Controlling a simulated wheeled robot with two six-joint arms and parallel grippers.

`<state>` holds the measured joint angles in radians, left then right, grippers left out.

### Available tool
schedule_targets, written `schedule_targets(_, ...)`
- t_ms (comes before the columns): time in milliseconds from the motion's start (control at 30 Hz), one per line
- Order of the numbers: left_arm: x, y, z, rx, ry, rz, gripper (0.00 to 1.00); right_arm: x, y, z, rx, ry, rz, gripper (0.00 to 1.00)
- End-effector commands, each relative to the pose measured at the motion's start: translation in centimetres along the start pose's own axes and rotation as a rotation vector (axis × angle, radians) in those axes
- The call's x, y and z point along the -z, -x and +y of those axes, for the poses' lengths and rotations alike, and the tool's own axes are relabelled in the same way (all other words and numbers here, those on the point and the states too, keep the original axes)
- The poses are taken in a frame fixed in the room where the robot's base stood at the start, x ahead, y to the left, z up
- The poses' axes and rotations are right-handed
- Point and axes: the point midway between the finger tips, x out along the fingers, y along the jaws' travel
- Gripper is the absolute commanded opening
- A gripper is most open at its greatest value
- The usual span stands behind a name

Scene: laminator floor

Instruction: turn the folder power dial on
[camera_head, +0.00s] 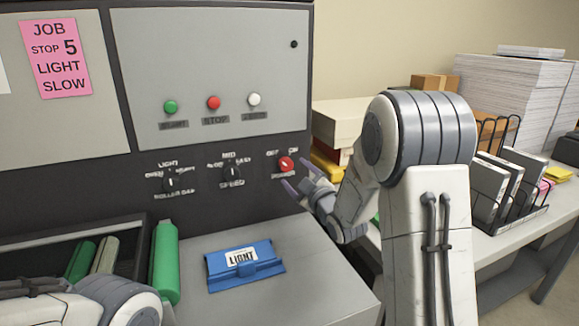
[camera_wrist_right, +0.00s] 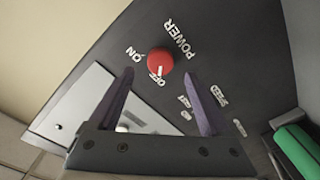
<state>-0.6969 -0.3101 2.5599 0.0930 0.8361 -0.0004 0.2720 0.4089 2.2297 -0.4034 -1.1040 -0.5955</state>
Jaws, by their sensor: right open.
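The folder power dial is a red round knob (camera_head: 286,163) on the dark panel, at the right end of the dial row, with OFF and ON lettered above it and POWER below. In the right wrist view the red dial (camera_wrist_right: 160,61) shows a white mark on the side by the OFF label. My right gripper (camera_head: 299,177) is open and empty, its purple fingers just below and right of the dial in the head view. In the wrist view its fingertips (camera_wrist_right: 160,74) stand either side of the dial's line, apart from it.
The roller gap dial (camera_head: 171,182) and speed dial (camera_head: 232,174) sit left of the power dial. Green, red and white buttons are above. A blue LIGHT piece (camera_head: 245,266) and a green roll (camera_head: 164,262) lie below. A side table (camera_head: 500,240) with paper stacks stands right.

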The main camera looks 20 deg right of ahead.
Motion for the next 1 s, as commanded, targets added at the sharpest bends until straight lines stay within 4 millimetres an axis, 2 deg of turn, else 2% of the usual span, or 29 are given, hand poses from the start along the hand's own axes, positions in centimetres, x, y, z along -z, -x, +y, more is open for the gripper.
schedule_targets(100,0.0,0.7,0.1,0.000,0.000,0.000,0.50,0.1,-2.2,0.1,0.001,0.000,0.000,0.82)
schedule_targets(300,0.1,1.2,0.1,0.000,0.000,0.000,0.50,0.1,-4.5,0.0,0.001,-0.001,-0.001,0.82)
schedule_targets(667,0.1,1.2,0.1,0.000,0.000,0.000,0.50,0.0,-5.1,-0.1,0.000,-0.001,-0.002,0.82)
schedule_targets(767,0.1,1.2,0.1,0.000,0.000,0.000,0.50,0.0,-5.0,0.0,0.000,-0.001,-0.002,0.47)
schedule_targets(800,0.1,1.2,0.1,0.000,0.000,0.000,0.50,0.0,-5.0,0.0,0.000,-0.001,-0.002,0.32)
schedule_targets(900,0.1,1.2,0.1,0.000,0.000,0.000,0.50,0.0,-5.0,0.0,0.001,-0.001,-0.002,0.00)
schedule_targets(1000,0.1,1.2,0.1,0.000,0.000,0.000,0.50,0.0,-5.0,-0.1,0.001,-0.003,-0.002,0.00)
